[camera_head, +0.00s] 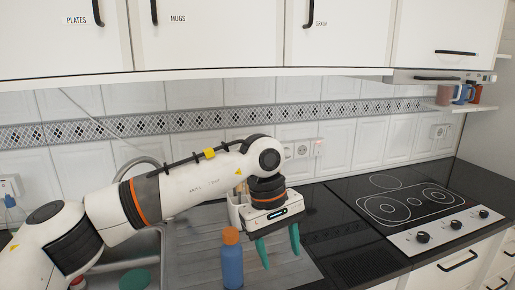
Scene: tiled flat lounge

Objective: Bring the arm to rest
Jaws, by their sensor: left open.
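My left arm comes in from the left and reaches over the sink and drainboard. My left gripper (277,248) hangs at the arm's end with its green fingers pointing down and apart, and nothing shows between them. It is over the right part of the metal drainboard (195,245). A blue bottle with an orange cap (232,265) stands just left of the fingers, with a small gap between. My right gripper does not show.
A cooktop (405,205) with knobs is on the right of the dark counter (345,255). White wall cabinets (210,35) hang above the arm. Mugs (461,94) sit on a shelf at right. The sink and faucet are partly hidden behind my arm.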

